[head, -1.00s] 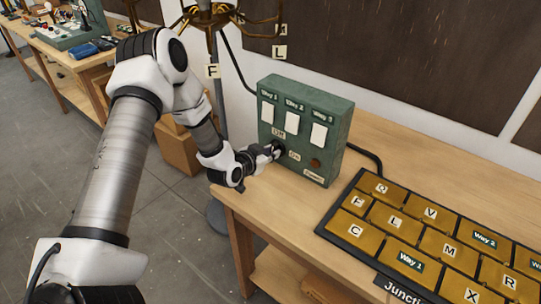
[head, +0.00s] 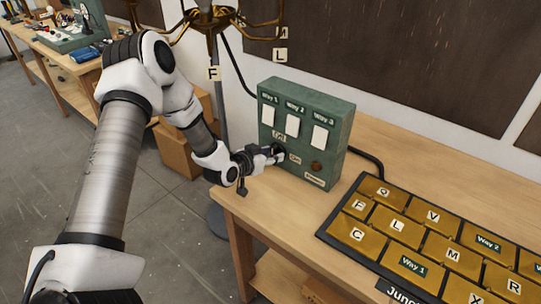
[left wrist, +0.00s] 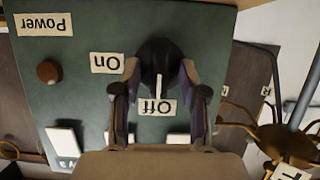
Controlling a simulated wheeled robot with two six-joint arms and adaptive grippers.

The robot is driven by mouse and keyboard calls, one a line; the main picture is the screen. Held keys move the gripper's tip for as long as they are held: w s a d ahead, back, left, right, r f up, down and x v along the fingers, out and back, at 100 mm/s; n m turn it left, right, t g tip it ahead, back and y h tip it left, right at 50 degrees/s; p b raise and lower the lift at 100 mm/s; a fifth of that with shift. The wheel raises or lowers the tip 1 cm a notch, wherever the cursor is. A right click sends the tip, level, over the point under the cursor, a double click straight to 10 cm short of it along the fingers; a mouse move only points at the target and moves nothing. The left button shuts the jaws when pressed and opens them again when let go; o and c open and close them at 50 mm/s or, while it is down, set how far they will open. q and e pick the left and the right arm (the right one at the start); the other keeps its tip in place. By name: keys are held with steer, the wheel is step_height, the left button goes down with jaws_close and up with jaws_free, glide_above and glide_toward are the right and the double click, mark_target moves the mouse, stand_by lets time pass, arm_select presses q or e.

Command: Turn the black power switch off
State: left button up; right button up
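The black power switch (left wrist: 158,62) is a round knob on the front of the green control box (head: 340,115). In the left wrist view, which shows the box upside down, its white mark points at the Off label (left wrist: 158,107). The On label (left wrist: 107,62) is to one side. My left gripper (head: 277,154) is at the knob. In the left wrist view its two fingers (left wrist: 160,75) lie on both sides of the knob and appear to touch it. In the head view the gripper mostly hides the knob. My right gripper is not in view.
A junction board (head: 395,222) with labelled gold tiles lies to the right on the wooden table (head: 270,215).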

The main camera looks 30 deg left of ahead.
arm_select(q)
steer(key=shift+s, duration=0.1)
steer(key=d+v, duration=0.1)
steer(key=v, duration=1)
steer(key=shift+s+a+r, duration=0.15)
steer(key=shift+s+a, duration=0.15)
steer(key=shift+a, duration=0.15)
